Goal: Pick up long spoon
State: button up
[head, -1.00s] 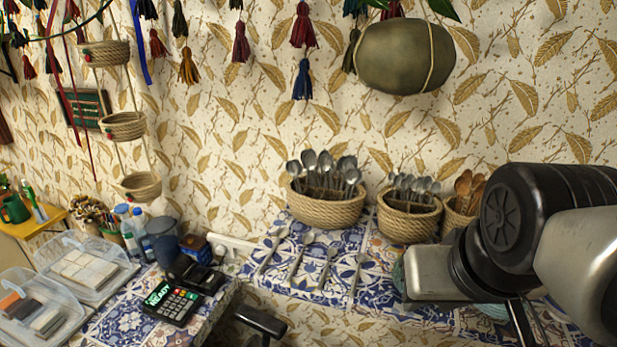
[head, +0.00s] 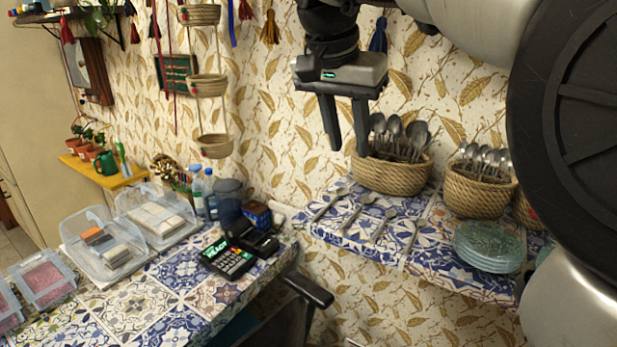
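Several loose metal spoons lie side by side on the blue-and-white tiled shelf (head: 455,262): a far-left spoon (head: 329,205), a second (head: 357,212), a third (head: 382,224) and a fourth (head: 411,236). I cannot tell for sure which one is the long spoon. More spoons (head: 397,137) stand upright in a woven basket (head: 388,177) behind them. My gripper (head: 346,149) points down above the shelf's left part. Its two dark fingers are apart with nothing between them, and the right one overlaps the basket's left edge in the picture.
A second spoon basket (head: 476,195) stands right of the first. Stacked glass plates (head: 488,247) sit at the shelf's front right. The lower tiled counter (head: 150,297) holds a card terminal (head: 229,257), clear boxes (head: 104,244) and bottles. My arm covers the upper right.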

jog(key=b, duration=0.1)
send_near(359, 208)
jog(key=shift+x, duration=0.95)
jog(key=shift+b+x, duration=0.55)
jog(key=shift+x, duration=2.1)
jog(key=shift+w+f, duration=0.1)
grip_shut()
